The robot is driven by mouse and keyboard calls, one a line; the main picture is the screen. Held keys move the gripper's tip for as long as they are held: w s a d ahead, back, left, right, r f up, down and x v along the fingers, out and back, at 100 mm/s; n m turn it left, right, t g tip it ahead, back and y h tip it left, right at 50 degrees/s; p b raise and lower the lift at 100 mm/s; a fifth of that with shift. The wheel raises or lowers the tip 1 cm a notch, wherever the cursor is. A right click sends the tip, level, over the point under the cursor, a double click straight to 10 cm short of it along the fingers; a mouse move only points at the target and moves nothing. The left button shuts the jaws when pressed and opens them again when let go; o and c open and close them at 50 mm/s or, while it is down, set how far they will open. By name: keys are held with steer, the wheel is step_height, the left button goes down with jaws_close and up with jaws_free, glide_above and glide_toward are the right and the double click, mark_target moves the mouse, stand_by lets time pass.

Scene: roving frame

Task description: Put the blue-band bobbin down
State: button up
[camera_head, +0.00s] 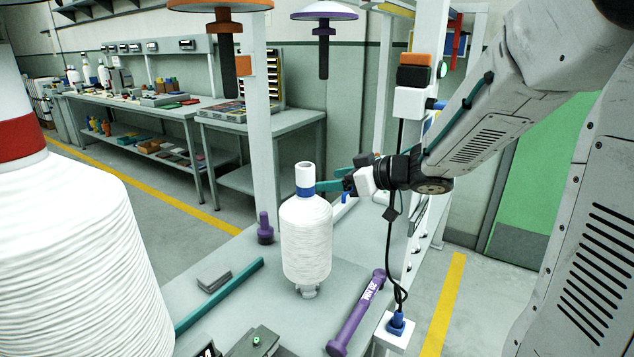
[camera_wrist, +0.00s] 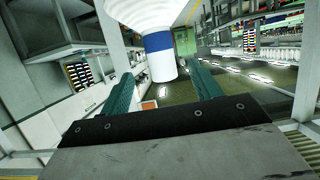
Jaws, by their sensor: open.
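The blue-band bobbin (camera_head: 306,240) is a white wound cone with a white neck and a blue band. It stands upright on a small grey foot on the grey deck (camera_head: 240,262). My gripper (camera_head: 328,184) is at its neck from the right, at the height of the band. Its teal fingers are open. In the wrist view the blue-band bobbin's neck (camera_wrist: 163,66) is between the spread fingers of my gripper (camera_wrist: 160,76), with room on both sides. Whether a finger touches it I cannot tell.
A large red-band bobbin (camera_head: 75,250) fills the left foreground. A purple bar (camera_head: 357,313) lies right of the foot, a teal bar (camera_head: 218,297) left of it. A purple peg (camera_head: 265,230) stands behind. An orange disc (camera_head: 220,5) and a purple-rimmed disc (camera_head: 323,14) hang above. A cable hangs at right.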

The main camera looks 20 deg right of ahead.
steer(key=s+d+r+m+h, duration=0.5)
steer(key=s+d+m+h, duration=0.15)
steer(key=d+h, duration=0.35)
steer(key=s+a+f+g, duration=0.2)
steer(key=s+a+g, duration=0.1)
steer(key=s, duration=0.5)
steer(key=s+a+f+g+y, duration=0.1)
steer(key=s+a+g, duration=0.2)
steer(key=s+a, duration=0.2)
steer(key=s+a+f+g, duration=0.2)
steer(key=s+a+g, duration=0.2)
steer(key=s, duration=0.8)
steer(key=shift+f+m+y, duration=0.3)
steer(key=shift+m+y, duration=0.05)
steer(key=shift+y, duration=0.05)
steer(key=shift+s, duration=0.1)
